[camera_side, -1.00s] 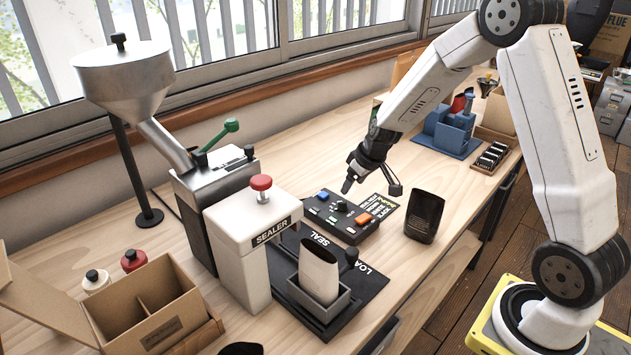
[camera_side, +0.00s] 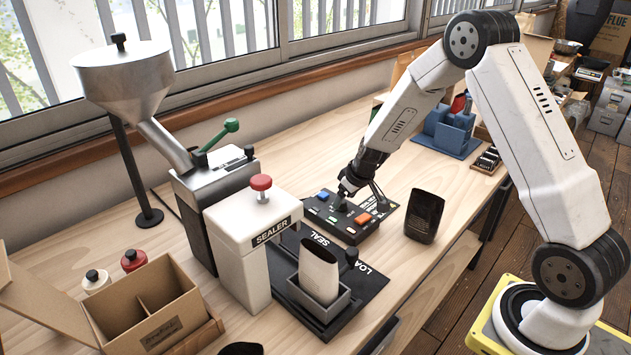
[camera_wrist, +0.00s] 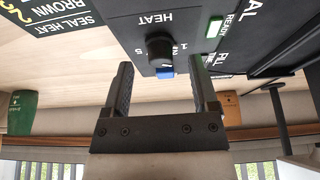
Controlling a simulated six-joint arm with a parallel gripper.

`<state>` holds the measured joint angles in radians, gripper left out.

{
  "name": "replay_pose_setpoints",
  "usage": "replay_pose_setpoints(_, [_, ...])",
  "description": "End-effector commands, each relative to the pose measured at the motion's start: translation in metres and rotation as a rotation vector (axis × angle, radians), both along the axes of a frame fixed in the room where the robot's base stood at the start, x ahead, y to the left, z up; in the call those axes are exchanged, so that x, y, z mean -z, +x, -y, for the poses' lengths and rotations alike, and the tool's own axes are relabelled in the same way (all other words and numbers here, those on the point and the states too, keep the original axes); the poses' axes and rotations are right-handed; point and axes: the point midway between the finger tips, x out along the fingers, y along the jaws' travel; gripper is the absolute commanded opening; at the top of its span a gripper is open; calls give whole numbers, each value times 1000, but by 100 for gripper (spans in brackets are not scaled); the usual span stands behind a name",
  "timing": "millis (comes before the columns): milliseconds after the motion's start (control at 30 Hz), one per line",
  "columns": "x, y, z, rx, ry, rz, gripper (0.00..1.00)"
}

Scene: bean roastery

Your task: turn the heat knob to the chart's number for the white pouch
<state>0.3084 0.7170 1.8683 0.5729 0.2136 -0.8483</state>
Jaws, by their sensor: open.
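The heat knob (camera_wrist: 160,46) is a small black dial on the dark control panel (camera_side: 350,232), under the word HEAT in the wrist view. Its setting is not clear to me. My gripper (camera_wrist: 161,70) is open and empty, with its fingers apart; the knob shows in line with the gap, just beyond the tips. In the side view my gripper (camera_side: 342,201) hangs over the panel and hides the knob. The white pouch (camera_side: 318,272) stands upright in a grey holder at the sealer. The chart (camera_wrist: 45,14) shows BROWN with a yellow 2; I cannot read its white line.
A blue button (camera_wrist: 165,72) lies close to the knob, and an orange button (camera_side: 362,219) is on the panel. A black pouch (camera_side: 424,216) stands right of the panel. The white sealer (camera_side: 248,240) with a red-topped post stands to the left.

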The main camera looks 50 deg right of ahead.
Motion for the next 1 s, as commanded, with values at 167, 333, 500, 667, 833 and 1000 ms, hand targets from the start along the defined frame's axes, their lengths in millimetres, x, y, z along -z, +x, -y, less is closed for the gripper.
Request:
replay_pose_setpoints(167, [11, 4, 0, 0, 1, -1, 76])
replay_pose_setpoints(333, [14, 6, 0, 0, 0, -1, 76])
replay_pose_setpoints(500, [14, 6, 0, 0, 0, 0, 76])
replay_pose_setpoints(667, [14, 6, 0, 0, 0, 0, 47])
replay_pose_setpoints(833, [14, 6, 0, 0, 0, 0, 0])
replay_pose_setpoints(1000, [14, 5, 0, 3, -1, 0, 0])
